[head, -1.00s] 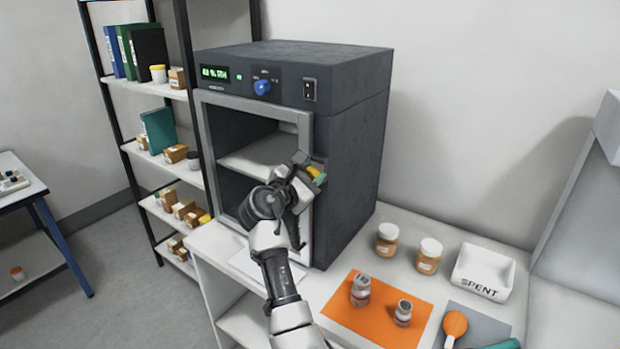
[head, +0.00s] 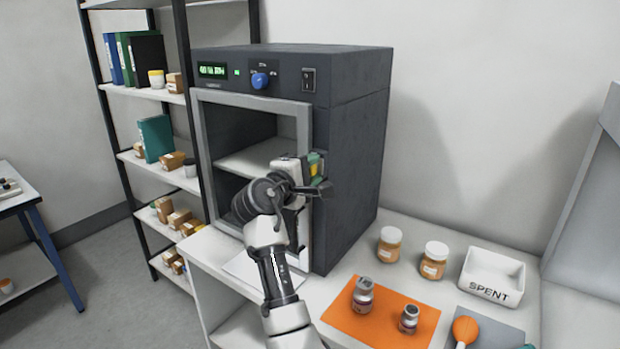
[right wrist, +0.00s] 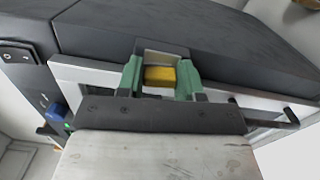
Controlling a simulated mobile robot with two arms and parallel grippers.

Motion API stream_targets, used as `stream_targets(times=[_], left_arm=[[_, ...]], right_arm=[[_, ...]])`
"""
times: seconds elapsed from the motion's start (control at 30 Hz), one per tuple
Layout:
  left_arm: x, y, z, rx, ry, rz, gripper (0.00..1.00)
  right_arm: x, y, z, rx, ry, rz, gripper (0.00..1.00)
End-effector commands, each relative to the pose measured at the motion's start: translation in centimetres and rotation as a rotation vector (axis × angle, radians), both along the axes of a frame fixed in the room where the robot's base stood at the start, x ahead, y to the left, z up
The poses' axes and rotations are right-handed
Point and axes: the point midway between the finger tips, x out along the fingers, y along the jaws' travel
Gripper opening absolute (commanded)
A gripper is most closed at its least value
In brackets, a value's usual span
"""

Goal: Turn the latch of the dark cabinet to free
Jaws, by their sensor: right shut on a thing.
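The dark cabinet (head: 345,150) stands on the white bench, with its grey-framed glass door (head: 306,130) closed as far as I can see. Its yellow latch (right wrist: 160,76) sits at the door's right edge, and in the right wrist view it lies between the green fingertips. My right gripper (right wrist: 160,80) is shut on the latch, one fingertip on each side. In the head view the right gripper (head: 314,166) is at the door's right edge, and the wrist hides most of the latch. My left gripper is not in view.
An orange mat (head: 380,325) with two small vials lies on the bench to the right. Two jars (head: 390,244) and a white SPENT tray (head: 491,275) stand behind it. A shelf rack (head: 150,150) with boxes and binders is at the left.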

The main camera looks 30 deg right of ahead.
Motion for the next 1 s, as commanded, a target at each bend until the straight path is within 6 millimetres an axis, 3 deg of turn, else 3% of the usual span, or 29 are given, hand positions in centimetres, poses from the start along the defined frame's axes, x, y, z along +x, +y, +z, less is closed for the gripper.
stream_targets(times=[0.3, 0.87, 0.9, 1.0], left_arm=[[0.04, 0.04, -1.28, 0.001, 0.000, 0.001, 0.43], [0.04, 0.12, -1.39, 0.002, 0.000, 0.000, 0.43], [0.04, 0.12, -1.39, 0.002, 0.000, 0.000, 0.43], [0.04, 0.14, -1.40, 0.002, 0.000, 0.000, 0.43]], right_arm=[[0.03, -0.01, -0.04, 0.047, -0.117, 0.002, 0.12], [0.02, -0.01, 0.11, 0.056, -0.143, 0.002, 0.12], [0.02, -0.01, 0.11, 0.056, -0.143, 0.002, 0.41], [0.01, -0.01, 0.08, 0.057, -0.142, 0.001, 0.56]])
